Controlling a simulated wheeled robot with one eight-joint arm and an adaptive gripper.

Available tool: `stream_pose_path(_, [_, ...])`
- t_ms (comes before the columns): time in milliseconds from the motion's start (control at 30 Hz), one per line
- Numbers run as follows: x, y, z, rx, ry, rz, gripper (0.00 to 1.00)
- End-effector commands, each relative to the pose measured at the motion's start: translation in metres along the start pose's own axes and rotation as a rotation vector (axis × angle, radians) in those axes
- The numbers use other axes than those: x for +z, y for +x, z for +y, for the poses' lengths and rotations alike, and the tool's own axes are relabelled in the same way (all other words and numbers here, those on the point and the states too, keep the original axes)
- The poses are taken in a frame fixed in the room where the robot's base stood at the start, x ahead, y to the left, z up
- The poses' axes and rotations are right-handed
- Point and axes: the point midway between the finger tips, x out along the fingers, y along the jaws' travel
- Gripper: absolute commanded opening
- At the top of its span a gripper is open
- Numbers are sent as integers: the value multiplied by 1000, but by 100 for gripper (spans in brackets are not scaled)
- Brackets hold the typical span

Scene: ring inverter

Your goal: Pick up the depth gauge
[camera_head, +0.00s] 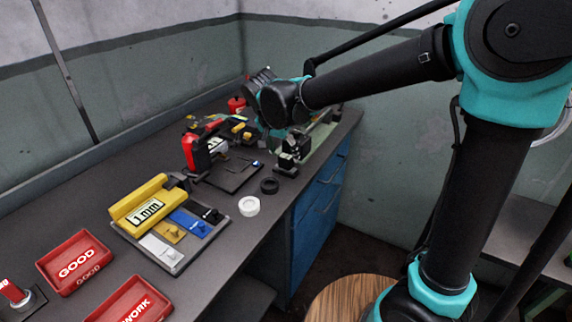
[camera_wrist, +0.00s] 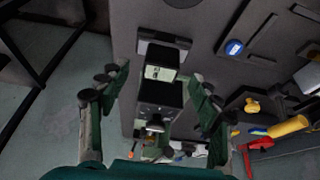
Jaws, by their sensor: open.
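A small black device with a pale green display, which looks like the depth gauge (camera_wrist: 160,92), stands on the bench top. In the wrist view it lies between the two spread fingers of my gripper (camera_wrist: 158,88), with space on both sides. In the head view the same device (camera_head: 288,157) stands near the bench's right edge, just below my wrist. My gripper is open and empty around or above it; the exact height gap is hard to tell. Its fingers are mostly hidden behind the wrist in the head view.
A red gauge (camera_head: 195,150) stands on a black plate to the left. A black ring (camera_head: 270,186) and a white ring (camera_head: 249,206) lie in front. A yellow 1 mm block (camera_head: 146,207) and red trays (camera_head: 75,262) are nearer. A green machine (camera_head: 318,137) stands close behind.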

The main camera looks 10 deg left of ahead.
Motion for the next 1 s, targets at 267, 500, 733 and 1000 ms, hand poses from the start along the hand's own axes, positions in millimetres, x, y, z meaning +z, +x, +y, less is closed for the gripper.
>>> stream_pose_path(267, [0,38,-1,1,0,0,64])
stream_pose_path(500, [0,47,-1,0,0,0,64])
stream_pose_path(733, [0,46,-1,0,0,0,49])
stream_pose_path(1000, [0,46,-1,0,0,0,15])
